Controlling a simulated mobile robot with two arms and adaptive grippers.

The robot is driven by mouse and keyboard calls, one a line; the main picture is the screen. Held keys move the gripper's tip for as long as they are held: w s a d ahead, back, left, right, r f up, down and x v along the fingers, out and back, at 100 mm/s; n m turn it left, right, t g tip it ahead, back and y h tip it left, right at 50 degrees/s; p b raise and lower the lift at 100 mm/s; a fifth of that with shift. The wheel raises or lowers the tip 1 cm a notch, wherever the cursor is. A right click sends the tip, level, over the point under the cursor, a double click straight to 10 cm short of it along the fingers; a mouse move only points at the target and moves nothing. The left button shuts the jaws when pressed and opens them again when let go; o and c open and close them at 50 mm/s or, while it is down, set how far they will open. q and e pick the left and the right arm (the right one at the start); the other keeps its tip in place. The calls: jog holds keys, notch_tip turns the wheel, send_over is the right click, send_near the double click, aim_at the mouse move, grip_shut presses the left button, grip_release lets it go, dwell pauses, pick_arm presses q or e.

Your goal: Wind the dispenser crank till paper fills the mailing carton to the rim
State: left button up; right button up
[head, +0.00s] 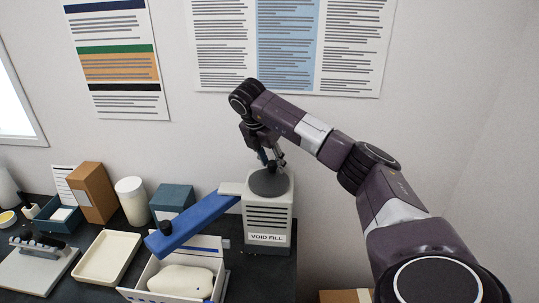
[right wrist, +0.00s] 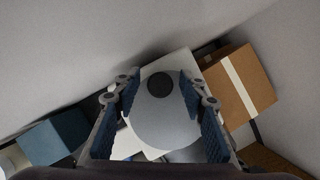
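The void-fill dispenser (head: 268,222) is a pale box with a dark grey disc (head: 268,183) on top, and a blue arm (head: 200,222) with a black end reaches left from it. The white mailing carton (head: 222,285) stands open below that arm, with a pale rounded thing (head: 180,280) inside. My right gripper (head: 272,160) is above the disc, pointing down. In the right wrist view its fingers (right wrist: 158,88) are apart, with a round dark knob (right wrist: 158,86) on the disc showing between the tips. I cannot tell their height gap. My left gripper is out of view.
A cream tray (head: 106,258), a white cylinder (head: 131,200), a brown box (head: 91,192) and a blue-grey box (head: 172,198) stand left on the dark table. A taped brown carton (right wrist: 237,85) stands beyond the table's right edge.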

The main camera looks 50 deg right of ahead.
aim_at(263, 179)
jog(key=v, duration=1.1)
jog(key=shift+a+r, duration=0.2)
jog(key=shift+r, duration=0.15)
jog(key=shift+w, duration=0.1)
dwell(0.8)
